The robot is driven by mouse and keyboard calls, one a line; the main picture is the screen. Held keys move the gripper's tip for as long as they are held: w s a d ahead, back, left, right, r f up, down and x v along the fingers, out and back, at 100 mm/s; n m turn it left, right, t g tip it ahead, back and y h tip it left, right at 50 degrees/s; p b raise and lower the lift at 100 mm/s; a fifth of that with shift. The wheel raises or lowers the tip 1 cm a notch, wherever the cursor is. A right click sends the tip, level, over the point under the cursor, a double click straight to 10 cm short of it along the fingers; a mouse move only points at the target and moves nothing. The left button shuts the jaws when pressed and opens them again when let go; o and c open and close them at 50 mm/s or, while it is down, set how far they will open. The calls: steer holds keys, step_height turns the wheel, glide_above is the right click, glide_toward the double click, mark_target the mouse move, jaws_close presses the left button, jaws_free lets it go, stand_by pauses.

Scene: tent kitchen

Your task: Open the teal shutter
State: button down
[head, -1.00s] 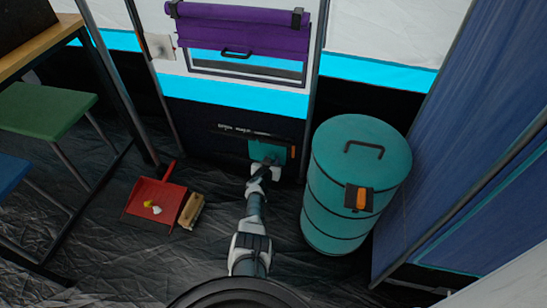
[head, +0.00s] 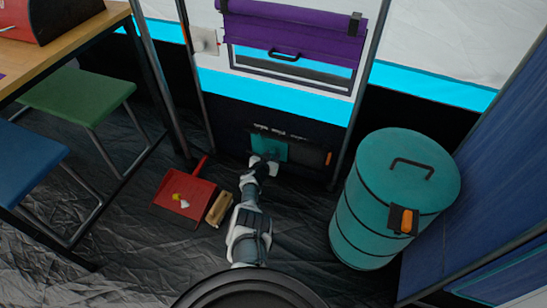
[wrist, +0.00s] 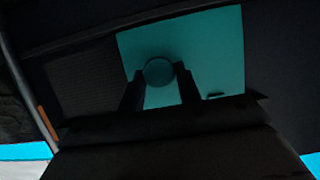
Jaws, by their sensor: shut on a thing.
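The teal shutter (head: 271,148) is a small flat panel low on the dark lower wall. It stands at the left part of its frame, with a dark area bared between it and an orange tab (head: 328,158). In the wrist view the shutter (wrist: 215,50) fills the upper middle and has a round knob (wrist: 158,71). Dark mesh shows beside it on the left of that view. My gripper (wrist: 159,80) is shut on the knob, one finger on each side. In the head view my gripper (head: 263,164) is at the shutter's lower edge and partly hides it.
A teal barrel (head: 390,205) with an orange latch stands at the right. A red dustpan (head: 183,196) and a brush (head: 219,208) lie on the floor to the left. Stools and a table (head: 70,50) are farther left. A rolled purple blind (head: 290,30) hangs above.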

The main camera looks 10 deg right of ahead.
steer(key=shift+w+a+r, duration=0.1)
steer(key=shift+w+a, duration=0.05)
steer(key=shift+a, duration=0.05)
steer(key=c, duration=1)
jaws_free()
steer(key=p+v, duration=1.3)
steer(key=p, duration=0.1)
steer(key=shift+s+a, duration=0.15)
steer(key=shift+s, duration=0.15)
steer(key=shift+r, duration=0.1)
